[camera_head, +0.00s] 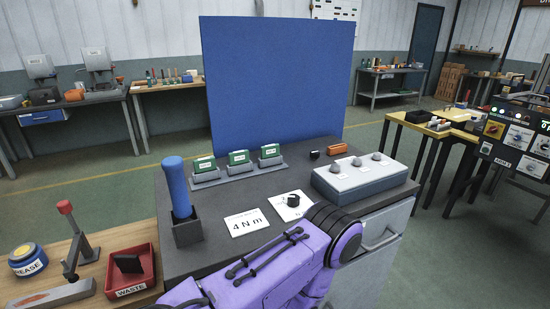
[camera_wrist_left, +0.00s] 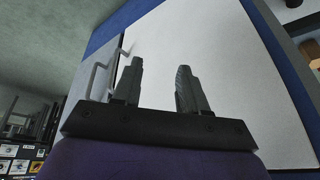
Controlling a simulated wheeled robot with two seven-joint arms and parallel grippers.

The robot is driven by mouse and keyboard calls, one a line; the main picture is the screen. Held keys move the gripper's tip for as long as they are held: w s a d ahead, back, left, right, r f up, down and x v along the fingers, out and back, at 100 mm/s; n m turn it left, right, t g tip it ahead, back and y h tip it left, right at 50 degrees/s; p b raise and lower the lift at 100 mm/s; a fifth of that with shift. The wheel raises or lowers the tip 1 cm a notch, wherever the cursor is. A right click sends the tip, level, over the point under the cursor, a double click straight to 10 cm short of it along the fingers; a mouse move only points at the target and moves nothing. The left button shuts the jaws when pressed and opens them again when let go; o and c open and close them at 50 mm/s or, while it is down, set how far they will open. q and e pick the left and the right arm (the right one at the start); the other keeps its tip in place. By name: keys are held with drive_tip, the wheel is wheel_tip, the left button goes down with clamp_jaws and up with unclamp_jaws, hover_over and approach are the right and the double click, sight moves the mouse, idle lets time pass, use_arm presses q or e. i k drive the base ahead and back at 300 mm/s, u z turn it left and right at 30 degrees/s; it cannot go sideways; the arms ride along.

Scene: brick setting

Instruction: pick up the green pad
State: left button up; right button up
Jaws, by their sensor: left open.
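Three green pads with white labels stand side by side in a grey holder (camera_head: 228,175) at the back of the dark worktop: the left green pad (camera_head: 204,166), the middle green pad (camera_head: 239,158) and the right green pad (camera_head: 270,152). My left gripper (camera_wrist_left: 159,66) is open and empty in the left wrist view, its fingers pointing at a large pale panel (camera_wrist_left: 225,60). No green pad shows in that view. In the head view only a purple arm link of mine shows in front of the worktop, and the gripper is hidden. My right gripper is not in view.
A blue screen (camera_head: 277,85) stands behind the holder. A blue-handled tool (camera_head: 177,188) stands in a dark block at the worktop's left. A "4 N m" card (camera_head: 246,222), a black knob (camera_head: 293,200) and a grey box (camera_head: 360,182) are nearer. A red WASTE tray (camera_head: 131,283) is at left.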

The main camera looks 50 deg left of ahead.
sight(270, 150)
drive_tip(key=i, duration=0.3)
drive_tip(key=u, duration=2.15)
